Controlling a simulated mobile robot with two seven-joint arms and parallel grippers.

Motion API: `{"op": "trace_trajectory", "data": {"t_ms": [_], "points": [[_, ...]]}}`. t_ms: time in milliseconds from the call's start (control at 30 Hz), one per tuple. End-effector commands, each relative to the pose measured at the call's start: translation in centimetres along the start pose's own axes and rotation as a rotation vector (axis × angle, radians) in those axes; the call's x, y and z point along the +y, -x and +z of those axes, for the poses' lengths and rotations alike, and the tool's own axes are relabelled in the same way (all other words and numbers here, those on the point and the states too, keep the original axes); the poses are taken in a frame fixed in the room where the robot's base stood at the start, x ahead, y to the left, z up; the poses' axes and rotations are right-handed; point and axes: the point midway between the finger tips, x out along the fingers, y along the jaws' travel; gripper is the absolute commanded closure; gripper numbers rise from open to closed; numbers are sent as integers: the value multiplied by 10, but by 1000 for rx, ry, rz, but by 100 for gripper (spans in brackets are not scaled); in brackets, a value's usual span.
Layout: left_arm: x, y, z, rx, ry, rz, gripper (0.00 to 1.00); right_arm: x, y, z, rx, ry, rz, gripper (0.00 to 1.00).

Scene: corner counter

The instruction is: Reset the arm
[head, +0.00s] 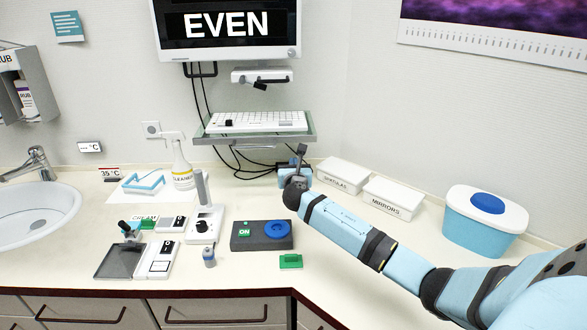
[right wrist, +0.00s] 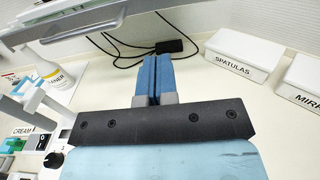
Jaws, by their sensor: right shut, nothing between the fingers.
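My right arm (head: 345,227) reaches in from the lower right of the head view, over the counter. Its gripper (head: 288,172) is over the back of the counter, below the keyboard shelf; its fingers are hard to make out there. In the right wrist view the two blue fingers of the right gripper (right wrist: 153,78) lie together, shut, with nothing between them. They point toward the back wall and the black cables. My left arm and gripper are in neither view.
The spatulas box (head: 343,174) and mirrors box (head: 393,196) stand right of the gripper, with a blue-lidded tub (head: 485,222) beyond. The keyboard shelf (head: 255,138) hangs above. A cleaner bottle (head: 182,168) and a dark box with a blue disc (head: 261,236) are at left and front.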

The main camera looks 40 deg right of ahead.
Motion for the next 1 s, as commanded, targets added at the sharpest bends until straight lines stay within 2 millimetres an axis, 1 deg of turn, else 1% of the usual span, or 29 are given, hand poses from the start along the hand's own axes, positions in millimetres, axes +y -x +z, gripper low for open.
{"op": "trace_trajectory", "data": {"t_ms": [100, 333, 400, 467, 567, 600, 667, 700, 767, 800, 867, 900, 967, 1000], "points": [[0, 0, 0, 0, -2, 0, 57, 0, 7, 0, 0, 0, 1, 100], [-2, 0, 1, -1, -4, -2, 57, 0, 9, -1, 2, -2, 0, 100], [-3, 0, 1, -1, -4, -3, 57, 2, 15, -6, 16, -30, 1, 100], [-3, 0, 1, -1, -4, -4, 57, 5, 27, -17, 44, -93, 2, 100], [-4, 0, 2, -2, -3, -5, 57, 12, 68, -49, 140, -295, -10, 100], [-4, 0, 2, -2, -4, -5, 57, 15, 91, -65, 195, -405, -25, 100], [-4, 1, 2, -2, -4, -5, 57, 18, 130, -89, 285, -589, -64, 100], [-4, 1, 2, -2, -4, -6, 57, 18, 157, -103, 349, -717, -102, 100], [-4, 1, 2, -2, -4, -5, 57, 17, 200, -122, 444, -902, -175, 100], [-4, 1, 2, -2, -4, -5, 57, 16, 228, -133, 506, -1023, -234, 100], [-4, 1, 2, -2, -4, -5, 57, 11, 272, -147, 594, -1200, -342, 100], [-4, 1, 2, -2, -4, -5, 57, 8, 300, -153, 645, -1309, -422, 100], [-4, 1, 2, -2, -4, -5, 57, 2, 338, -159, 710, -1450, -542, 100], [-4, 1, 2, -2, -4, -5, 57, -2, 360, -160, 743, -1528, -619, 100]]}}
